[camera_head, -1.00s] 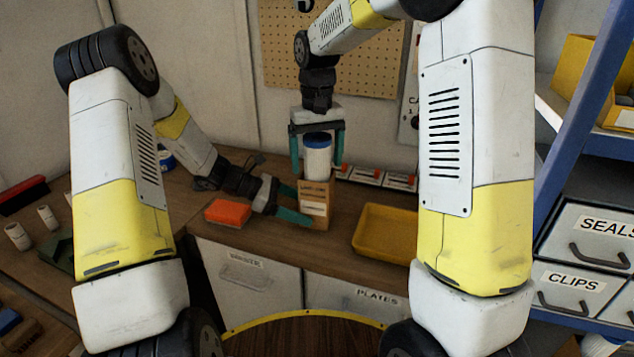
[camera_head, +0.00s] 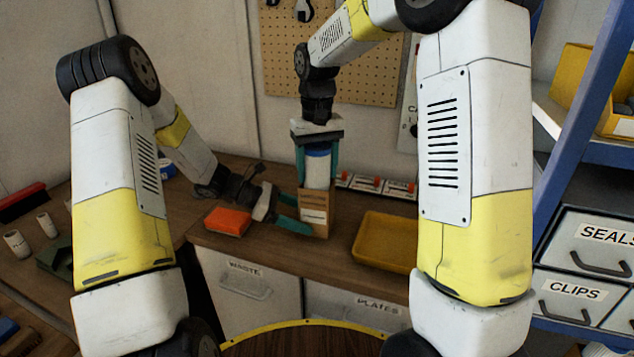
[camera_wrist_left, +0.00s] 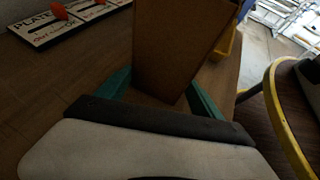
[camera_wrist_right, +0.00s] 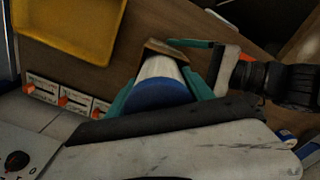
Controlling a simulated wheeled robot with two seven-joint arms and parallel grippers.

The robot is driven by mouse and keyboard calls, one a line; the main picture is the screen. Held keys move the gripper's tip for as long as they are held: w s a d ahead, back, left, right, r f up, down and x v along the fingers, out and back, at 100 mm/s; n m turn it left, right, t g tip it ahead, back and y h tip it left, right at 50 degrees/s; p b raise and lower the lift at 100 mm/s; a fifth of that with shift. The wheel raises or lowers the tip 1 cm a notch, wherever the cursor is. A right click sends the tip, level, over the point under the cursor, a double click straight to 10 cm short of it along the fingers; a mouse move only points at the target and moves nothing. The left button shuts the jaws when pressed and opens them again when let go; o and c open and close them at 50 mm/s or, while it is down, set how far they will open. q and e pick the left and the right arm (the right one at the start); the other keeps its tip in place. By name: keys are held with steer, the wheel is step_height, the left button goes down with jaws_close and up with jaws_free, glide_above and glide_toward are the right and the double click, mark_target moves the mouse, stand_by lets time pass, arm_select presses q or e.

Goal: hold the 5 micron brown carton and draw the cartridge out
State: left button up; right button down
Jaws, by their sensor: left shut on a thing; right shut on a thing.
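The brown carton (camera_head: 313,212) stands upright near the bench's front edge; it fills the middle of the left wrist view (camera_wrist_left: 178,45). My left gripper (camera_head: 296,217) is shut on its lower part, with teal fingers on either side. The white cartridge with a blue end (camera_head: 317,168) stands up out of the carton's open top; its lower part is hidden inside. My right gripper (camera_head: 317,165) comes down from above and is shut on the cartridge. In the right wrist view, the blue end (camera_wrist_right: 160,95) sits between the fingers and the carton's rim (camera_wrist_right: 178,52) surrounds the white body.
An orange block (camera_head: 228,222) lies left of the carton. A yellow tray (camera_head: 385,240) lies to its right. Labelled plates with orange parts (camera_head: 375,185) stand behind. A pegboard (camera_head: 350,75) hangs on the back wall.

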mark_target(317, 145)
step_height(317, 145, up, 10)
steer(key=shift+r, duration=0.1)
arm_select(q)
steer(key=o, duration=1)
steer(key=shift+a, duration=0.1)
